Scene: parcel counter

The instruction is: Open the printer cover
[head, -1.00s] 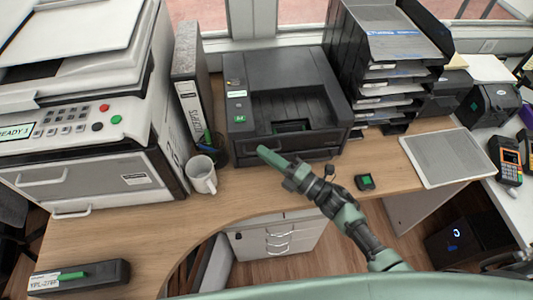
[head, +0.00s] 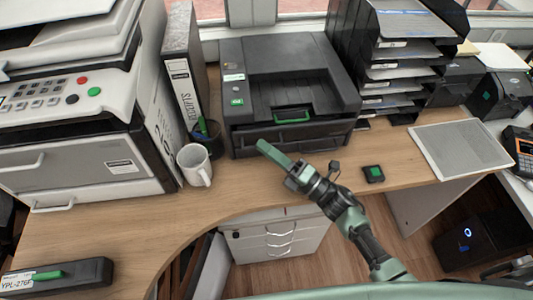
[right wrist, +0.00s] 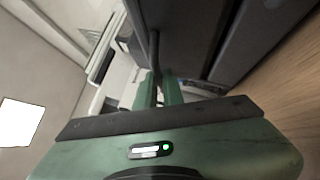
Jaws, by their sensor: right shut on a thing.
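The dark printer (head: 290,60) stands on the wooden counter, with a recess in its top and front. A green handle (head: 292,116) shows in that recess. My right gripper (head: 272,152) is low at the printer's front face, its fingers pointing to the printer. In the right wrist view, its green fingers (right wrist: 164,88) are shut at a thin dark bar (right wrist: 154,50) beside the printer's dark body. This looks like the edge or handle of the printer cover, but the fingers hide the contact. My left gripper is not in view.
A white mug (head: 195,165) and a pen cup (head: 208,137) stand left of the printer, by a binder (head: 185,75). A paper tray rack (head: 395,65) stands close on its right.

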